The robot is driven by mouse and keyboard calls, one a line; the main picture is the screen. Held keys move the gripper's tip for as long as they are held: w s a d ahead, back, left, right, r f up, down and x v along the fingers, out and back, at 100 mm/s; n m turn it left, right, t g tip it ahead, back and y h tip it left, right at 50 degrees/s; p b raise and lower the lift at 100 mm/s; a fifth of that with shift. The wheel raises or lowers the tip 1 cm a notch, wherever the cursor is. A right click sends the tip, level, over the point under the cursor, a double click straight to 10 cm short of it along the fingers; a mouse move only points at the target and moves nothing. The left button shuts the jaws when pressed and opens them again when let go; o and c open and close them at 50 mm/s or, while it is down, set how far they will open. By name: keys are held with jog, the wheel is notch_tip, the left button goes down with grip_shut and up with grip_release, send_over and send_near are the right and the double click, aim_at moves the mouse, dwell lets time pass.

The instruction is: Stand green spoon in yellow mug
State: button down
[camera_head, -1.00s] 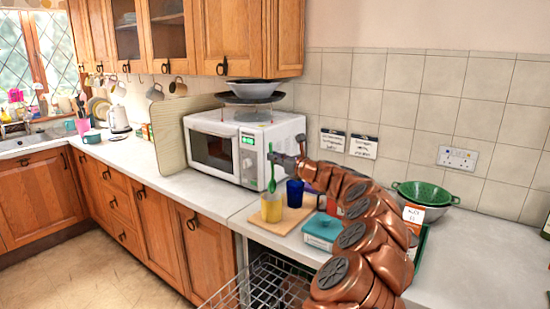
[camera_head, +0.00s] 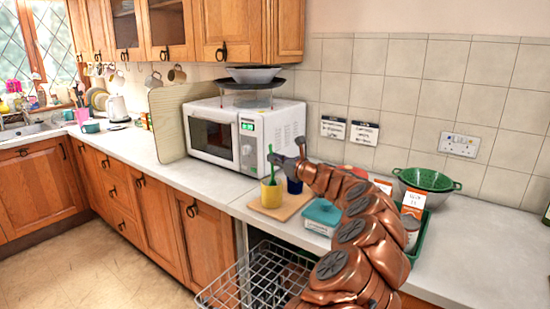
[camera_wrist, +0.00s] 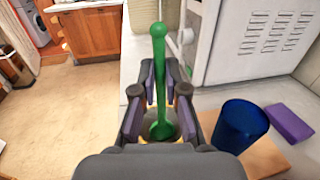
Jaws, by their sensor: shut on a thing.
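The green spoon (camera_head: 272,174) is upright, its lower end inside the mouth of the yellow mug (camera_head: 270,196). The mug stands on a wooden board (camera_head: 291,207). My gripper (camera_head: 274,159) is shut on the spoon's upper part, above the mug. In the wrist view the spoon (camera_wrist: 159,60) runs between the fingers of my gripper (camera_wrist: 160,98), and its far end lies within the mug, which is mostly hidden by the fingers. Whether the spoon touches the mug's bottom is hidden.
A blue cup (camera_head: 294,186) stands close right of the mug, also on the board. A white microwave (camera_head: 236,135) is behind. A teal-lidded box (camera_head: 322,214) is to the right, partly behind my arm. A wire dishwasher rack (camera_head: 255,280) is below the counter.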

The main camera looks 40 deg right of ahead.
jog(key=shift+f, duration=0.15)
jog(key=c, duration=1.1)
grip_release()
jog(key=shift+c, duration=0.2)
jog(key=shift+s, duration=0.15)
jog(key=s+d, duration=0.1)
jog(key=s, duration=1)
jog(key=shift+s+d, duration=0.3)
